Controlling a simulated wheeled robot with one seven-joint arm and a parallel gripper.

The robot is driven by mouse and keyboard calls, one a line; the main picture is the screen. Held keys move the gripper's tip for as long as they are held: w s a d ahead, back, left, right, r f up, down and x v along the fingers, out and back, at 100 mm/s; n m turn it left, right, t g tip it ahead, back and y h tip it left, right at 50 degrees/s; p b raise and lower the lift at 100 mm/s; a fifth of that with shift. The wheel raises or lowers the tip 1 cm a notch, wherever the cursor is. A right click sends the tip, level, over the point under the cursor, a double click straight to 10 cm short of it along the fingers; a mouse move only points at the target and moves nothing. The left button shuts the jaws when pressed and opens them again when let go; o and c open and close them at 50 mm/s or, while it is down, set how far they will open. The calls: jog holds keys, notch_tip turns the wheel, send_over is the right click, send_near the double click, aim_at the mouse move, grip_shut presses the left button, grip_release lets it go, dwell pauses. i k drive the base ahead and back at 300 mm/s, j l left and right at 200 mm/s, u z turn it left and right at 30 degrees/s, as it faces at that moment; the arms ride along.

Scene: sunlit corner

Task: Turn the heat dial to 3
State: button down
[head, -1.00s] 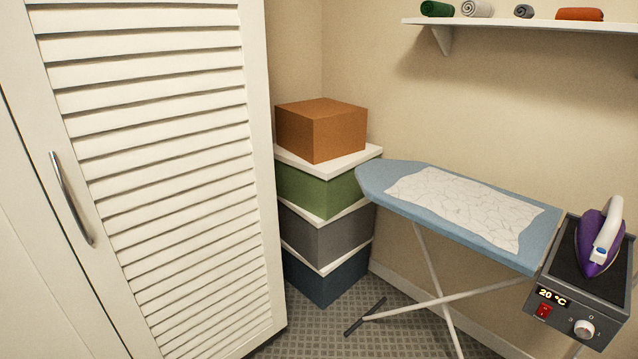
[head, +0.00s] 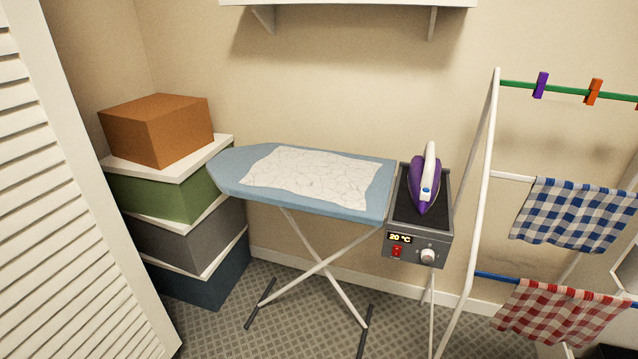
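The heat dial (head: 428,257) is a small white round knob on the front of a grey iron station (head: 445,239). Its scale is too small to read in the head view. A red power switch (head: 397,252) sits left of the dial, below a lit display (head: 400,238) that reads 20 °C. A purple and white iron (head: 424,187) rests on the station's dark top. My gripper is not in the head view.
An ironing board (head: 232,180) with a wrinkled white cloth (head: 312,174) stands left of the station. A drying rack (head: 481,190) with checked cloths stands close on the right. Stacked boxes (head: 160,195) and a louvred door (head: 60,220) are at left. Patterned floor is open in front.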

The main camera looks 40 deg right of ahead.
aim_at(428, 255)
jog(key=z, duration=1.25)
